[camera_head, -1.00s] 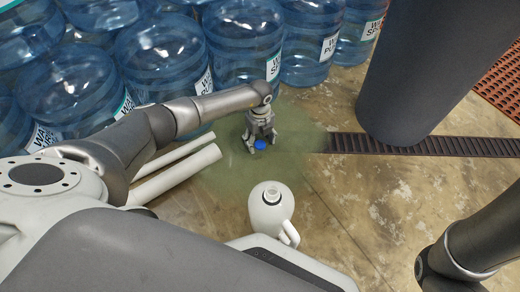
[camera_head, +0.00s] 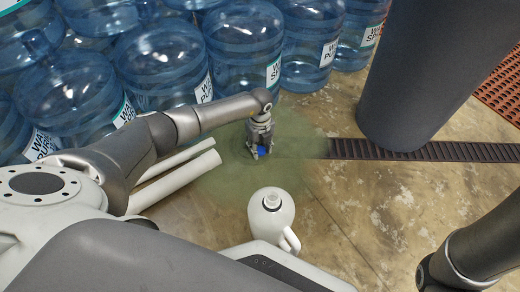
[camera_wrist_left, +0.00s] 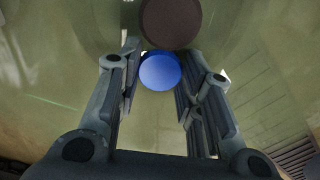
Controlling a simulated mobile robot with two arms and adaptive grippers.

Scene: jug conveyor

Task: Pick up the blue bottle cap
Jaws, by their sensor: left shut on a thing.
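The blue bottle cap (camera_head: 261,152) is low on the greenish patch of floor, between the fingertips of my left gripper (camera_head: 258,153). In the left wrist view the round blue cap (camera_wrist_left: 160,72) sits between the two fingers, and my left gripper (camera_wrist_left: 158,80) is shut on it. The head view does not clearly show whether the cap still touches the floor. My right arm is at the lower right, with its gripper out of view.
A white jug (camera_head: 271,214) with an open neck stands just in front. Two white pipes (camera_head: 174,181) lie to the left. Large blue water bottles (camera_head: 244,45) stand behind. A thick grey column (camera_head: 425,70) and a dark floor grate (camera_head: 450,150) are right. A dark disc (camera_wrist_left: 171,20) shows beyond the cap.

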